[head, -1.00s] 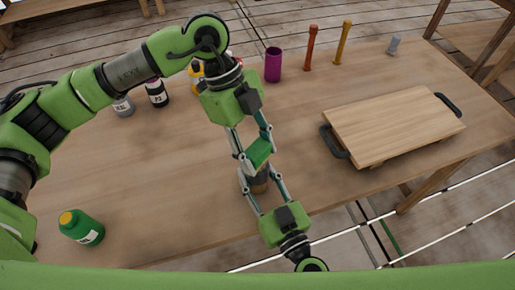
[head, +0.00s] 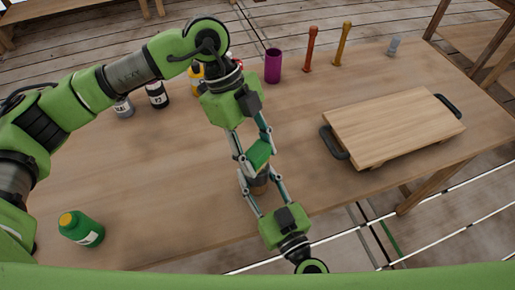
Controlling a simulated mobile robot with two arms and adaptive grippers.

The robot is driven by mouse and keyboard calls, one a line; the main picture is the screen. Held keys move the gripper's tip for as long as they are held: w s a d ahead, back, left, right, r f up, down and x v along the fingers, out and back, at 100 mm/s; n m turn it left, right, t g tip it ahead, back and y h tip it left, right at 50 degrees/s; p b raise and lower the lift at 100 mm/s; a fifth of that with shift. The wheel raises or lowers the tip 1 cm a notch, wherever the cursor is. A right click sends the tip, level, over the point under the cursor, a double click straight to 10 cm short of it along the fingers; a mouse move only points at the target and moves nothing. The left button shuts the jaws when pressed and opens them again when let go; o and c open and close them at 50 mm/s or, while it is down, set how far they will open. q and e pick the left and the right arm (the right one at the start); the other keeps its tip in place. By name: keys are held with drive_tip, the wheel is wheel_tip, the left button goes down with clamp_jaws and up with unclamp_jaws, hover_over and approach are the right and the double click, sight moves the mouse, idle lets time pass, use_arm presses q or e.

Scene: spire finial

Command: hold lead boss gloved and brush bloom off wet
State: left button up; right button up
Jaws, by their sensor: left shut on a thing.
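My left gripper (head: 253,145) comes down from the upper left, over the middle of the table. It is shut on a green block-shaped thing (head: 259,154), whose exact kind I cannot tell. My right gripper (head: 258,180) reaches up from the bottom edge. Its fingers lie on either side of a small grey-brown round piece (head: 258,187), possibly the lead boss. This piece is just below the green thing and partly hidden by the fingers. I cannot tell whether the fingers press on it, or whether the green thing touches it.
On the wooden table (head: 150,200) stand a green bottle (head: 83,230), a purple cup (head: 273,66), an orange tool (head: 311,48), a yellow tool (head: 342,43) and a small grey piece (head: 393,46). A wooden board (head: 393,125) with dark handles lies right. Several bottles stand behind my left arm.

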use_arm(q)
drive_tip(key=shift+s, duration=0.6)
drive_tip(key=shift+w+f, duration=0.1)
drive_tip(key=shift+w, duration=1)
drive_tip(key=shift+s, duration=1.1)
drive_tip(key=shift+w, duration=1.1)
drive_tip(key=shift+s, duration=0.55)
drive_tip(key=a+r, duration=0.5)
drive_tip(key=r, duration=0.2)
